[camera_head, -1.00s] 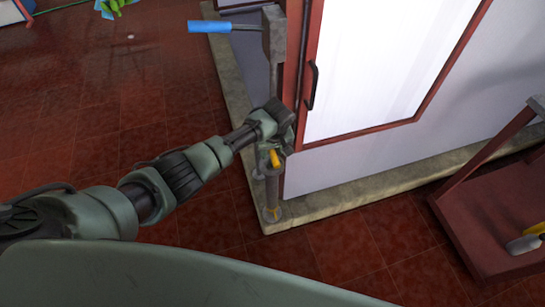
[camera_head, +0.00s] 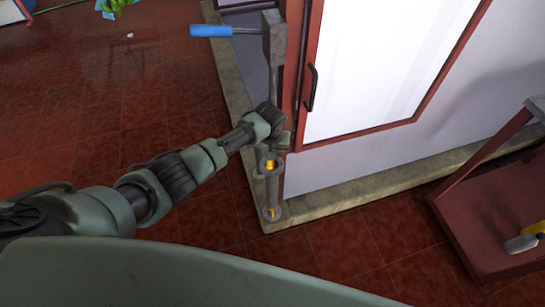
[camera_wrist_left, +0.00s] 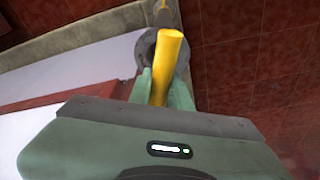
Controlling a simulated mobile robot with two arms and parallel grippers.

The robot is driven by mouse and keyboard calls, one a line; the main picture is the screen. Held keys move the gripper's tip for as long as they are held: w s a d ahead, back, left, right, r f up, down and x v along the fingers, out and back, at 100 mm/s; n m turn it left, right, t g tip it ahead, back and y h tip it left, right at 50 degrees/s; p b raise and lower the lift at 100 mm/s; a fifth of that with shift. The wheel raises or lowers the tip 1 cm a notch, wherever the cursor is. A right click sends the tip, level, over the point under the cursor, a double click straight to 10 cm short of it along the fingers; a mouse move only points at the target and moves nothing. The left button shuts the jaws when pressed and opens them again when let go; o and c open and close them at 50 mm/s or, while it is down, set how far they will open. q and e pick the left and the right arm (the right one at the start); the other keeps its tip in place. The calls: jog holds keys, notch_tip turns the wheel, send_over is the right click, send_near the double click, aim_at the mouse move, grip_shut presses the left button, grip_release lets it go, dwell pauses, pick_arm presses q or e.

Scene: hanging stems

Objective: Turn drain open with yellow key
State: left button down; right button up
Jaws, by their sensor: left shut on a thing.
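The yellow key (camera_wrist_left: 168,62) is upright in the left wrist view, between the two fingers of my left gripper (camera_wrist_left: 165,88), which is shut on it. In the head view the key's yellow top (camera_head: 270,166) shows just below my left gripper (camera_head: 272,147), at the mouth of a grey upright drain pipe (camera_head: 272,188). A yellow tip shows at the pipe's flanged foot. The pipe's round grey rim (camera_wrist_left: 146,47) is beside and behind the key in the wrist view. How deep the key sits is hidden. My right gripper is not in view.
A white cabinet wall with a red-framed door (camera_head: 385,70) and black handle stands right of the pipe. A blue-handled lever (camera_head: 211,31) sticks out above. A red cart (camera_head: 485,215) with a yellow-handled tool is at right.

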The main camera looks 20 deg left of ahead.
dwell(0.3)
pick_arm(q)
jog(key=shift+m, duration=1)
jog(key=shift+m+h, duration=0.5)
jog(key=shift+m, duration=0.9)
jog(key=m, duration=0.3)
jog(key=shift+f+h+b, duration=0.1)
jog(key=shift+h+b, duration=0.2)
jog(key=shift+b, duration=0.05)
jog(key=shift+m, duration=0.9)
